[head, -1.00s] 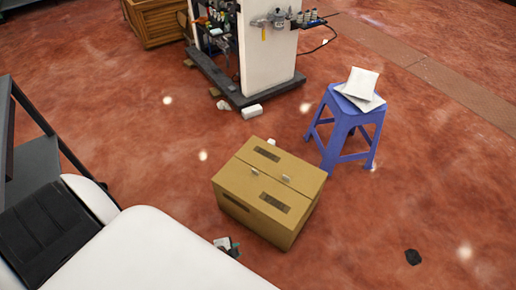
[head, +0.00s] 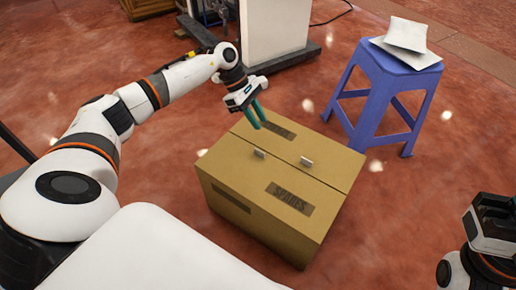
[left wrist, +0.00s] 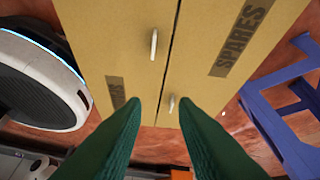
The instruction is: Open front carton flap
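A brown cardboard carton (head: 235,190) stands on the floor, its top flaps closed along a middle seam. The front flap (head: 240,165) has a dark label and a small pale tab (head: 259,153) near the seam. The back flap (head: 325,153) has its own tab (head: 306,162) and label. In the left wrist view the front flap's tab (left wrist: 154,44) is left of the seam and the back one (left wrist: 171,103) right of it. My left gripper (head: 262,126) hangs above the carton's back left part, its green fingers apart and empty. My right gripper's fingers are not visible.
A blue stool (head: 376,95) with white packets (head: 405,40) on it stands behind the carton to the right. A white-panelled stand (head: 275,30) is at the back. The red floor around the carton is mostly clear.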

